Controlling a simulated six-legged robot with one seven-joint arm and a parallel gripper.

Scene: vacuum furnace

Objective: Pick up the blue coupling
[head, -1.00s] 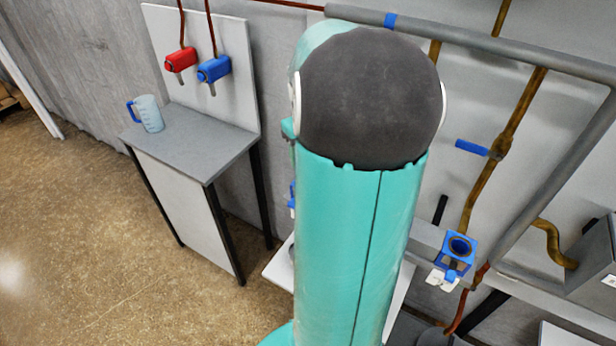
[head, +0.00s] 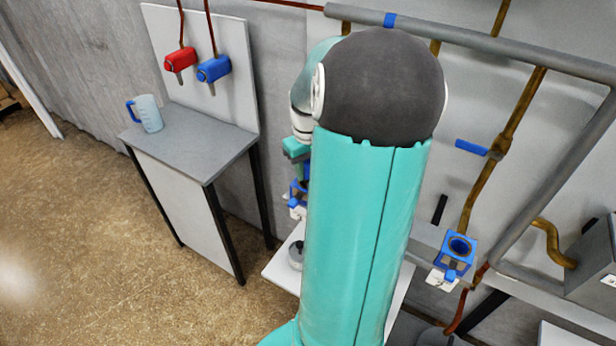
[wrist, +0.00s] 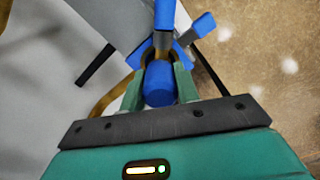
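In the wrist view a blue cylindrical part (wrist: 159,84), which I take for the blue coupling, lies between the two green fingers of my gripper (wrist: 160,88). The fingers look pressed against its two sides. More blue pieces and a brass-coloured ring lie just beyond it. In the head view my gripper (head: 299,169) points down, with blue parts of the coupling (head: 298,188) and a white piece directly below it. My arm hides its right side there. I cannot tell whether it is still seated on something.
A similar blue square fixture (head: 458,247) with a dark round opening is by the pipes at right. A blue-handled valve (head: 472,147) is above it. A white surface (head: 283,272) is below my gripper. A grey table (head: 190,140) with a blue-handled jug (head: 149,114) stands at left.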

